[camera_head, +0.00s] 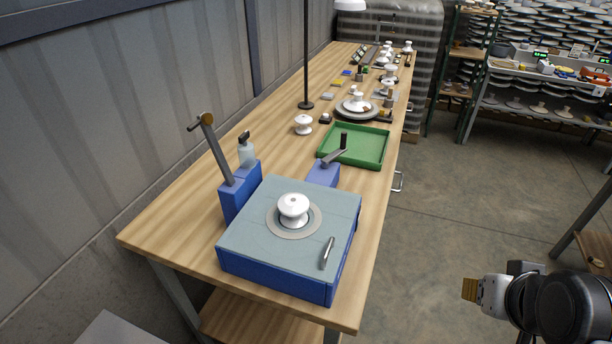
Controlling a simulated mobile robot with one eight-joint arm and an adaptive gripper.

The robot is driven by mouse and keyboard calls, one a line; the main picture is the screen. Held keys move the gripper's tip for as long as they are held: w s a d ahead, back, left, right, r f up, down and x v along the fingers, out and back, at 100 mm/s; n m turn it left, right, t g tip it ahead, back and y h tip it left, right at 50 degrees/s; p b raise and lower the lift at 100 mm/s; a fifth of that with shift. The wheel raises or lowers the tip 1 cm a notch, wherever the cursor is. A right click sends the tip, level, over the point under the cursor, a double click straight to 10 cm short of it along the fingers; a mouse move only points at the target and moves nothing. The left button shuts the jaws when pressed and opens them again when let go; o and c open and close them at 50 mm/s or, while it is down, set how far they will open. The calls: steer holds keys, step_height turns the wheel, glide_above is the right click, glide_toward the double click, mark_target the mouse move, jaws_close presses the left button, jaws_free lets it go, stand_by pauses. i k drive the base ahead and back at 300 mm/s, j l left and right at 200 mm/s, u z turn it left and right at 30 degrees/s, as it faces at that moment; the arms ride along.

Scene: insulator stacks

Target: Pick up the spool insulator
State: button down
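A white spool insulator (293,207) stands upright on a round grey plate set in the top of a blue box-shaped fixture (240,263), near the front end of the wooden bench. A similar white spool-shaped piece (303,124) stands on the bench farther back, beside the lamp base. My gripper (470,290) is at the lower right, over the floor, well apart from the bench and pointing left. Its fingers are small and seen from the side, so I cannot tell whether they are open or shut. Nothing shows held in it.
A metal tool (327,252) lies on the fixture top. Floor between bench and gripper is clear.

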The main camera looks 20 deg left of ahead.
mark_target(293, 208)
steer(key=i+l+u, duration=0.15)
steer(key=u, duration=0.8)
